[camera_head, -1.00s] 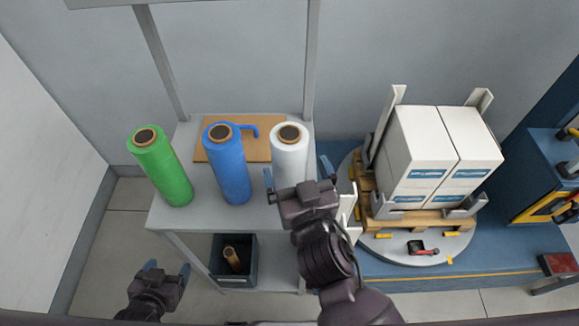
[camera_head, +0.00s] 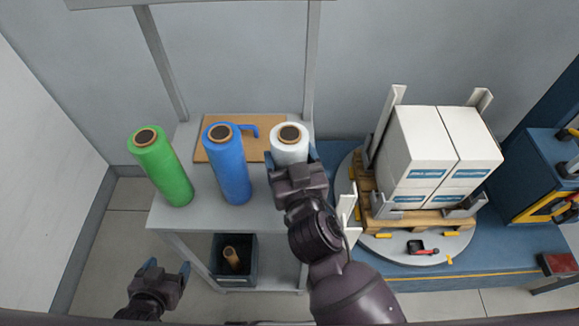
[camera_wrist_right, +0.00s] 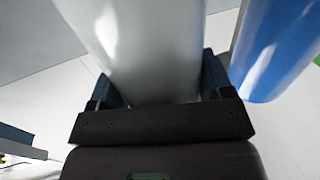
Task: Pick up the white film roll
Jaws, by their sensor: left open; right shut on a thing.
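The white film roll (camera_head: 289,146) stands upright at the right end of the grey shelf, its brown core showing on top. My right gripper (camera_head: 292,160) is shut on it from the front and hides its lower part in the head view. In the right wrist view, the white film roll (camera_wrist_right: 150,50) fills the space between the two fingers of my right gripper (camera_wrist_right: 158,88). My left gripper (camera_head: 167,268) is open and empty at the lower left, in front of the shelf and away from the rolls.
A blue roll (camera_head: 228,170) stands close left of the white one, and a green roll (camera_head: 162,170) farther left. The grey shelf (camera_head: 200,215) has a brown board (camera_head: 262,147) at the back. A dark bin (camera_head: 235,272) sits below. White boxes (camera_head: 425,150) stand on a pallet at right.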

